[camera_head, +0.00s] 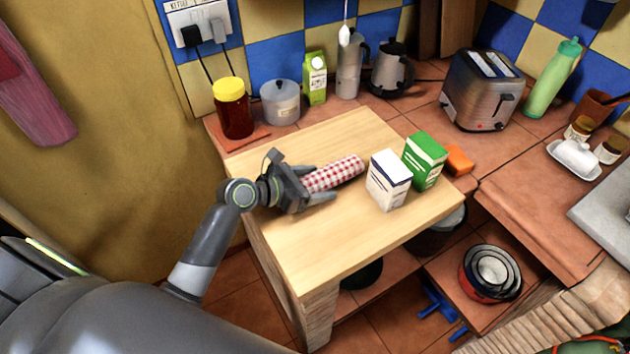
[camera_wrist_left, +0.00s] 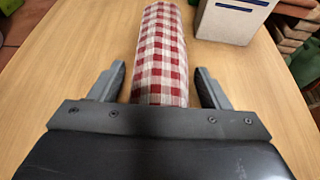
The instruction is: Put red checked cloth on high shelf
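The red checked cloth (camera_head: 335,174) is a rolled red-and-white bundle lying on the light wooden counter top (camera_head: 330,250). My left gripper (camera_head: 322,184) is open at the cloth's near end. In the left wrist view the cloth (camera_wrist_left: 161,55) runs away from me between the two spread fingers (camera_wrist_left: 160,82), with a gap on each side. The far end of the cloth is beside the white carton. My right gripper is not in view. I cannot make out a high shelf in these views.
A white carton (camera_head: 388,180) and a green carton (camera_head: 425,161) stand right of the cloth. A yellow-lidded jar (camera_head: 233,110), a grey pot (camera_head: 281,103) and a green-white carton (camera_head: 315,79) stand behind. A toaster (camera_head: 481,90) is at back right. The front of the wooden top is clear.

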